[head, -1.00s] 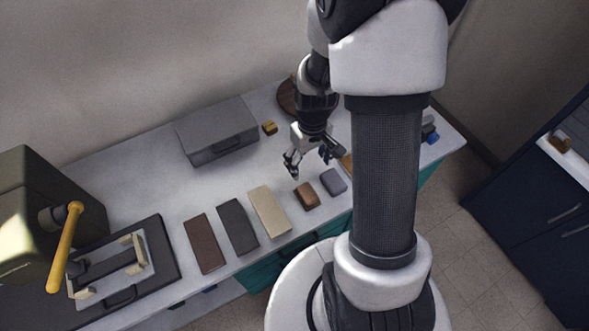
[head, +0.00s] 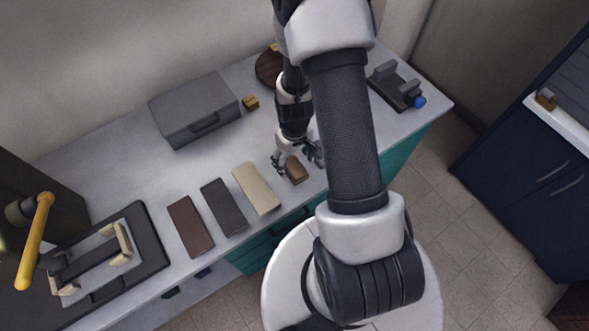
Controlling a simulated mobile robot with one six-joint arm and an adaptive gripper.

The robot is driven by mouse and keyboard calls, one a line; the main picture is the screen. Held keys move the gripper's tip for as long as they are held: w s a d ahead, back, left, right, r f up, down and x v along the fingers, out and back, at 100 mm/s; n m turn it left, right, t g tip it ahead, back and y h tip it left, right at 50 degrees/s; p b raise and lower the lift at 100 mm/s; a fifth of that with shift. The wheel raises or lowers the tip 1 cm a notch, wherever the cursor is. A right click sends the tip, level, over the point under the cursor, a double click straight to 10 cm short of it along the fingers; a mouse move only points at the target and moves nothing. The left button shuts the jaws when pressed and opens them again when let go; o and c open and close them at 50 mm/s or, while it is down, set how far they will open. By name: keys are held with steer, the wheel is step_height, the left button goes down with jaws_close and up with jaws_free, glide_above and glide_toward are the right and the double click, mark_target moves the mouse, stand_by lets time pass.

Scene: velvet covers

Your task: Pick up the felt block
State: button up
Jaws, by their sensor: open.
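A small brown block (head: 296,171) lies on the light worktop, near its front edge. My gripper (head: 297,161) points down with its fingers spread, one on each side of the brown block's far end as seen from the head. I cannot tell how high the fingertips are or whether they touch it. Nothing is held. A grey block seen earlier beside the brown one is now hidden behind my arm. Which block is felt cannot be told from the surface.
Brown (head: 191,227), dark grey (head: 224,207) and cream (head: 256,188) slabs lie left of the block. A yellow-handled press (head: 36,240) is far left; a dark stand (head: 396,86) is right.

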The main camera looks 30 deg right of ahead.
mark_target(295, 166)
step_height(295, 166, down, 4)
steer(key=shift+s+r+b, duration=0.1)
steer(key=shift+r+b, duration=0.05)
steer(key=shift+b, duration=0.3)
steer(key=shift+r, duration=0.1)
steer(key=shift+c, duration=0.4)
steer(key=c, duration=1.1)
